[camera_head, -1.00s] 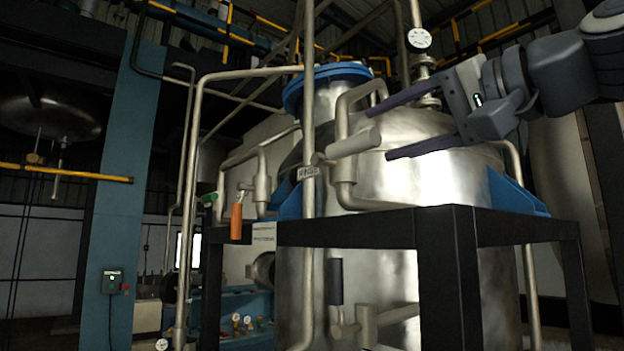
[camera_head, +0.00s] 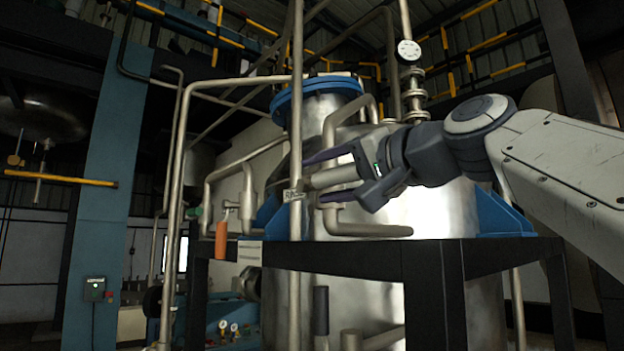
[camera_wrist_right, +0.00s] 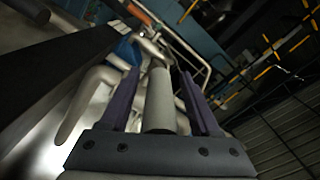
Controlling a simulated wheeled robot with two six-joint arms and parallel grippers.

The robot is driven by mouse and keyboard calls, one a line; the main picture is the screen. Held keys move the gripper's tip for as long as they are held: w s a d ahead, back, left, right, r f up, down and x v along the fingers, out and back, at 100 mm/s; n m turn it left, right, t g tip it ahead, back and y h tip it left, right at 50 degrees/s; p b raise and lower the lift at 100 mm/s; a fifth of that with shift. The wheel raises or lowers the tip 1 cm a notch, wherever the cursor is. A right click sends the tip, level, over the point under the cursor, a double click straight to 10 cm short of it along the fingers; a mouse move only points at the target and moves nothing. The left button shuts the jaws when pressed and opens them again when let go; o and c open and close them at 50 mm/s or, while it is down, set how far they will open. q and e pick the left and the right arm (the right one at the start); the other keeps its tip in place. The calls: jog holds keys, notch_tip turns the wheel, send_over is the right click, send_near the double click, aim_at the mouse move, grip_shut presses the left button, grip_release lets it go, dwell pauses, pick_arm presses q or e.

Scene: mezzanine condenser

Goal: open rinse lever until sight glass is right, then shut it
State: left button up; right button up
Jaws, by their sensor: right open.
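The rinse lever's pale grey cylindrical handle (camera_head: 333,177) sticks out sideways beside the upright pipe with a small tag (camera_head: 293,195) that seems to read "RINSE". My right gripper (camera_head: 318,180) is open, its two purple fingers on either side of the handle. In the right wrist view the handle (camera_wrist_right: 160,100) lies lengthwise between the open fingers (camera_wrist_right: 160,78), and I see a narrow gap at the sides. I cannot make out a sight glass or its level. My left gripper is not in view.
The steel vessel (camera_head: 380,290) stands behind a black frame (camera_head: 420,262). An orange handle (camera_head: 221,240) hangs left of the tagged pipe, and a dark handle (camera_head: 320,311) stands below. A bent pipe (camera_head: 370,230) runs close under my gripper. A round gauge (camera_head: 409,50) sits above.

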jog(key=shift+w, duration=0.1)
grip_shut()
dwell(1.4)
